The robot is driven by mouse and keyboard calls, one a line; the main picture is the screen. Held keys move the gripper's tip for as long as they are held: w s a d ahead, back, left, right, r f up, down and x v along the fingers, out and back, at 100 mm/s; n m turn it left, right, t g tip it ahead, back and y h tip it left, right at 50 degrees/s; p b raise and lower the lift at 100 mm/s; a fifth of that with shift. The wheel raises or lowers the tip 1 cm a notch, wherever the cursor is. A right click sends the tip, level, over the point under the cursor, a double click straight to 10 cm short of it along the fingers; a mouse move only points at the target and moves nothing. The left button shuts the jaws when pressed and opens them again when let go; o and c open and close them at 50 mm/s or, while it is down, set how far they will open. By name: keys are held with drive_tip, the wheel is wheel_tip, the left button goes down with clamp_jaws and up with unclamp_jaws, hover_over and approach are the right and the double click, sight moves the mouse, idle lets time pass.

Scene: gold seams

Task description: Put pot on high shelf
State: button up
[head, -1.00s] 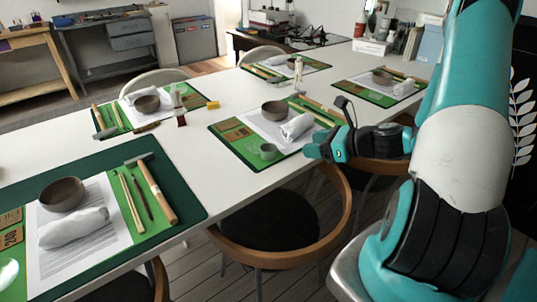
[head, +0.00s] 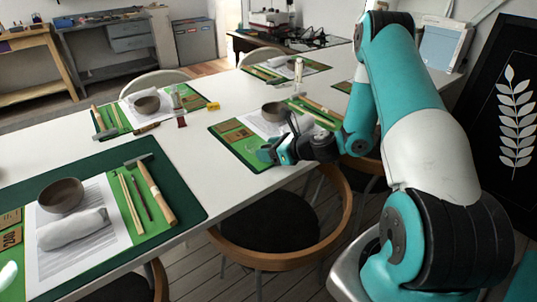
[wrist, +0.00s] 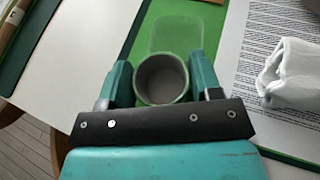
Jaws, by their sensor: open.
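A small round pot (wrist: 162,80) with a pale green rim and grey inside stands on a green mat (wrist: 150,22) in the wrist view. My gripper (wrist: 161,74) is open, with one teal finger on each side of the pot. I cannot tell whether either finger touches it. In the head view my gripper (head: 268,155) is low over the front edge of the middle place mat (head: 228,133) and largely hides the pot. I cannot make out a high shelf in either view.
A brown bowl (head: 275,111) and a white wrapped lump (wrist: 292,72) lie near the pot. Another bowl (head: 61,195) and tools (head: 150,188) are on the near-left mat. A wooden-backed chair (head: 280,262) stands below the table edge. White tabletop (head: 185,160) between the mats is clear.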

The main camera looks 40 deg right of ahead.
drive_tip(key=shift+w, duration=0.1)
drive_tip(key=shift+c, duration=0.4)
drive_tip(key=c, duration=0.5)
drive_tip(key=shift+c, duration=0.2)
